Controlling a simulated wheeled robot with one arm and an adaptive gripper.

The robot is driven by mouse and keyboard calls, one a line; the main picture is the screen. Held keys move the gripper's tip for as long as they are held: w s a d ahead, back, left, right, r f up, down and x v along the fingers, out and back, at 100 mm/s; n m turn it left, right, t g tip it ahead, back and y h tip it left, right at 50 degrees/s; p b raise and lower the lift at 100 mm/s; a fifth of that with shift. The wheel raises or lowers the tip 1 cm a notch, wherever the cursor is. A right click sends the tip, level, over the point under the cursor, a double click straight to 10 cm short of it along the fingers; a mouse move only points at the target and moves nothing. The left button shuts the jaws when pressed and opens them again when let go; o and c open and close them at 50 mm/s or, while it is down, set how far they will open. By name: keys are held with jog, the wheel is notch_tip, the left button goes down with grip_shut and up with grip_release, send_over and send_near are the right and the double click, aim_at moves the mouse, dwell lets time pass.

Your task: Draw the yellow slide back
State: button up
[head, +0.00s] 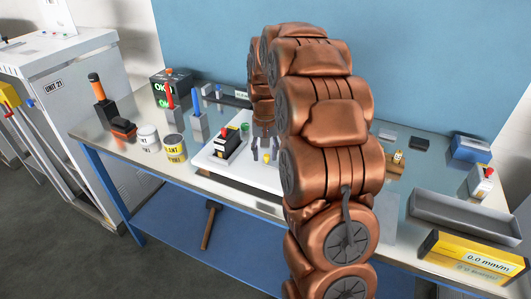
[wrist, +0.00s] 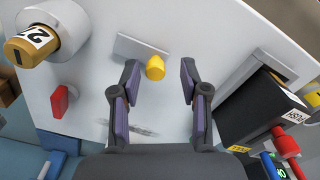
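The yellow slide (wrist: 155,67) shows in the wrist view as a rounded yellow knob beside a grey strip (wrist: 141,49) on the white panel. My gripper (wrist: 159,83) is open, with one finger on each side of the knob. The knob sits nearer the left finger, with a visible gap to each. Whether the fingertips are level with the knob is hard to tell. My gripper also shows in the head view (head: 265,148); my arm hides the board's right part.
In the wrist view, a red knob (wrist: 60,100) and a yellow-capped cylinder (wrist: 32,45) stand left of the slide. A black box (wrist: 252,110) marked PUSH stands right. In the head view, pots, a grey tray (head: 465,217) and a yellow gauge (head: 472,258) occupy the bench.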

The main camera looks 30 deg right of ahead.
aim_at(265, 155)
notch_tip(265, 155, up, 12)
dwell(0.8)
